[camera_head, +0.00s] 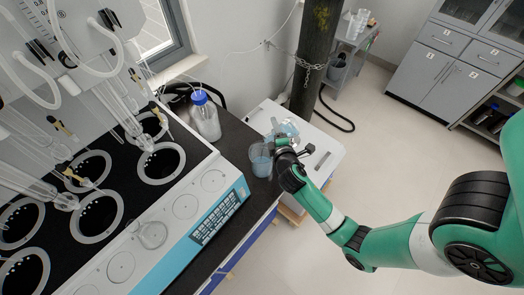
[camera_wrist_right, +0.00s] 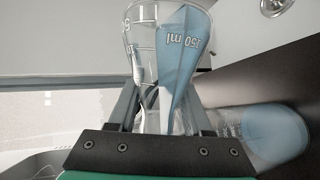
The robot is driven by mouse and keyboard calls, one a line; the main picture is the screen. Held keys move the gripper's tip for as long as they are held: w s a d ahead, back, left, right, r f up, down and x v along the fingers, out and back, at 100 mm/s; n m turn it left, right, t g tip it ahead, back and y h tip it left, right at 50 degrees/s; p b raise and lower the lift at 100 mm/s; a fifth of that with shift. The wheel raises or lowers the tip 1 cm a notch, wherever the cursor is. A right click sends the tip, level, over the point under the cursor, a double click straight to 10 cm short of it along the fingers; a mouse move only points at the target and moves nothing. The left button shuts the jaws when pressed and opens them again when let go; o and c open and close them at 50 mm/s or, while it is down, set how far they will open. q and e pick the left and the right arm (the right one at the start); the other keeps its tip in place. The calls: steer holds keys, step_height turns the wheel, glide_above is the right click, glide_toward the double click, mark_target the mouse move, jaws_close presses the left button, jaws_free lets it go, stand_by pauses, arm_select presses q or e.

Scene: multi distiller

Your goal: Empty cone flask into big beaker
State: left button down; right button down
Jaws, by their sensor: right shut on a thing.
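The cone flask (camera_wrist_right: 165,45) is clear glass with a 150 ml mark and blue liquid along one side. My right gripper (camera_head: 284,148) is shut on it, with a finger on either side in the wrist view (camera_wrist_right: 160,115). The flask also shows beyond the gripper in the head view (camera_head: 284,129). It is strongly tilted compared with the big beaker. The big beaker (camera_head: 261,160), holding blue liquid, stands on the dark bench just left of the gripper; it also shows in the wrist view (camera_wrist_right: 272,135). I cannot tell whether liquid is flowing. My left gripper is out of view.
A blue-capped bottle (camera_head: 205,117) stands on the bench behind the beaker. The distiller (camera_head: 185,205), with several round wells and glassware, fills the left. A white cabinet (camera_head: 320,140) stands right of the bench. A dark chained post (camera_head: 312,65) rises behind it.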

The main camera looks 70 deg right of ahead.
steer(key=shift+r+n, duration=0.15)
steer(key=shift+n, duration=0.15)
steer(key=shift+a+f+n+h+b, duration=0.1)
steer(key=shift+f+n+h+b, duration=0.35)
steer(key=shift+b, duration=0.5)
stand_by(1.1)
steer(key=shift+w+a+r+n+h, duration=0.15)
steer(key=shift+r+n+h, duration=0.3)
steer(key=shift+n, duration=0.3)
stand_by(1.2)
